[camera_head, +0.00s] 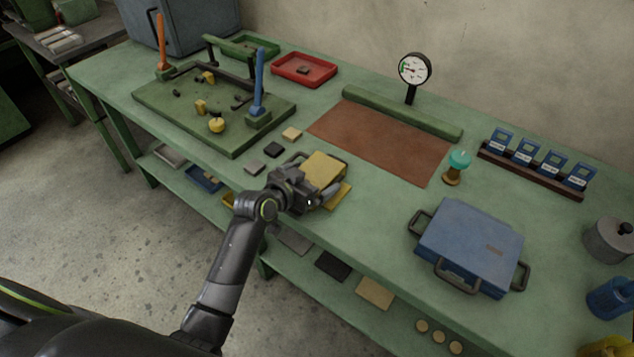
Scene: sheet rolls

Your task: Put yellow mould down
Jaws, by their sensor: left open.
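The yellow mould (324,170) is on the green bench near its front edge, left of the blue mould. A yellow slab edge also shows low at its right side. A dark handle shows at its far right corner. My left gripper (313,195) is at the near left side of the yellow mould, and its jaws are open. The gripper hides the mould's near side, so I cannot tell whether a finger touches it. My right gripper is out of the picture.
A blue mould (470,245) with dark handles stands to the right. A brown mat (383,140) lies behind, with a dial gauge (414,70) beyond it. A green press board (215,110) with levers stands left. Small square blocks (273,149) lie just left of the yellow mould.

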